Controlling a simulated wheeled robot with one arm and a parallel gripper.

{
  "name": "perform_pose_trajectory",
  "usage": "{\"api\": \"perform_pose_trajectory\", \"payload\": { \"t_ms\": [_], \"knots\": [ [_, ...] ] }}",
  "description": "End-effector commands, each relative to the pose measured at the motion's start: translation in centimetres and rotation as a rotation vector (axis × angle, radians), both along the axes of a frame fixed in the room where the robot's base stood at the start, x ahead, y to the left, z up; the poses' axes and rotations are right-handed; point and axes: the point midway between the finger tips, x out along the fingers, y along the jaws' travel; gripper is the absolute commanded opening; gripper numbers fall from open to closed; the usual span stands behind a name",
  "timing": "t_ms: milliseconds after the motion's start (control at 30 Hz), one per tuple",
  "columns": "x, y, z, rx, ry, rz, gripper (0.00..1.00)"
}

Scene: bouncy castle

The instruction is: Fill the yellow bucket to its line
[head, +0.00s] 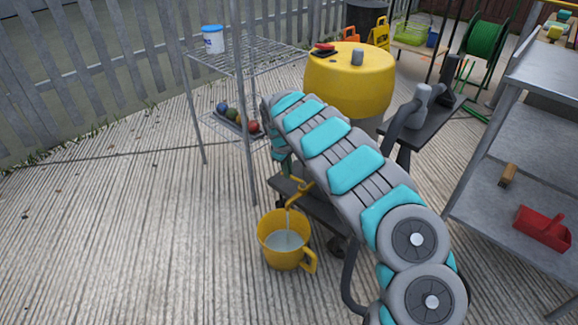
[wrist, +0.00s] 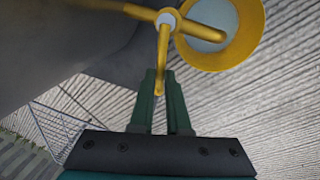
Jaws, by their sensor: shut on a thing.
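The yellow bucket (head: 268,238) stands upright on the concrete below a yellow tap (head: 297,186). A thin stream of water (head: 288,217) runs from the tap into it, and pale water (head: 286,242) lies inside; I cannot make out the line. In the wrist view, the bucket (wrist: 258,28) is at the upper right. My gripper (wrist: 162,82) is shut on a spoke of the yellow tap handle (wrist: 163,48).
A yellow tank (head: 345,85) stands behind my arm. A wire rack (head: 260,52) at the left bears a white and blue tub (head: 212,40) and several coloured balls (head: 238,118). A metal shelf unit (head: 500,190) at the right holds a red scoop (head: 542,227). The concrete at left is clear.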

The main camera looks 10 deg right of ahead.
Motion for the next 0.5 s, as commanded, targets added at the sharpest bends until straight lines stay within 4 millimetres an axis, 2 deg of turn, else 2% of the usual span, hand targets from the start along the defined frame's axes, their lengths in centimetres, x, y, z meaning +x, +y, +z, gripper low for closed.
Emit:
{"api": "perform_pose_trajectory", "payload": {
  "t_ms": [200, 467, 500],
  "knots": [
    [-0.29, 0.3, 0.18, 0.0, -0.002, 0.071, 0.0],
    [-0.26, 0.31, 0.07, 0.001, -0.003, 0.073, 0.0],
    [-0.26, 0.31, 0.07, 0.001, -0.004, 0.072, 0.17]
  ]
}}
